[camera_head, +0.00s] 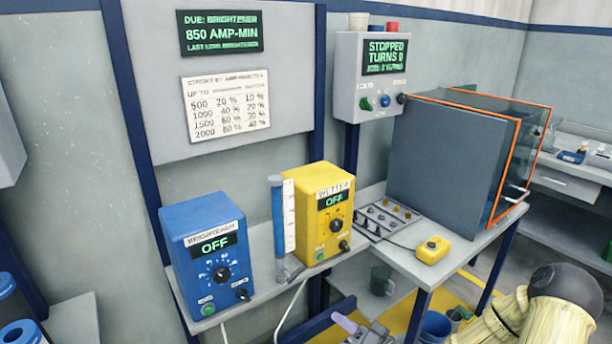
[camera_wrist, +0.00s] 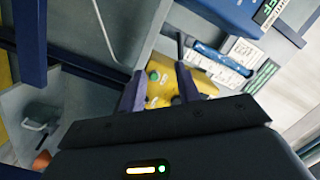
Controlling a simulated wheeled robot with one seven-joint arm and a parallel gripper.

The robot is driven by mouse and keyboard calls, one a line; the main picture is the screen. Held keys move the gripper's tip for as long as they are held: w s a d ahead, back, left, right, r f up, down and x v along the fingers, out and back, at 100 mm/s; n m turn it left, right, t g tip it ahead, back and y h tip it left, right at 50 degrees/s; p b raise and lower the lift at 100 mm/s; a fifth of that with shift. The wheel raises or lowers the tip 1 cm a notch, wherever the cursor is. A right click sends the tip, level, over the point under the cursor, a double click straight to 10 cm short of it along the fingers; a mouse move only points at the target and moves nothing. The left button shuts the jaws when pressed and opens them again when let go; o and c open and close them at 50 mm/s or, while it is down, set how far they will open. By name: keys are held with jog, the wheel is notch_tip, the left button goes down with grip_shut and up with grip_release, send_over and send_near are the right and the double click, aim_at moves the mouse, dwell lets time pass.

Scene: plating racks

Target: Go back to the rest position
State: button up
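My gripper (camera_wrist: 159,74) shows in the wrist view with its two dark fingers apart and nothing between them. The yellow control box (camera_wrist: 205,82) shows beyond the fingers, and I see no contact with it. In the head view the yellow box (camera_head: 322,215) stands upright on the shelf and its display reads OFF. The blue control box (camera_head: 208,258) stands to its left, also reading OFF. My arm (camera_head: 545,318) shows at the lower right of the head view, partly cut off by the frame.
A clear tube (camera_head: 277,215) with a scale stands between the boxes. A tray of small parts (camera_head: 388,218) and a yellow button box (camera_head: 433,250) lie before a large grey cabinet (camera_head: 445,160). A blue bin (camera_head: 436,326) stands below. A grey control box (camera_head: 370,75) reads STOPPED.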

jog(key=s+d+f+n+g+h, duration=0.3)
jog(key=s+d+n+g+h, duration=0.1)
jog(key=g+h, duration=0.4)
jog(key=s+r+m+g+h, duration=0.2)
jog(key=s+r+h, duration=0.2)
jog(key=s+r, duration=0.7)
notch_tip(320, 180, up, 17)
jog(key=p, duration=1.7)
jog(key=shift+s+d+p, duration=0.25)
jog(key=shift+s+p, duration=0.1)
jog(key=shift+p, duration=0.05)
jog(key=shift+w+f, duration=0.1)
jog(key=shift+d, duration=0.15)
jog(key=shift+a, duration=0.2)
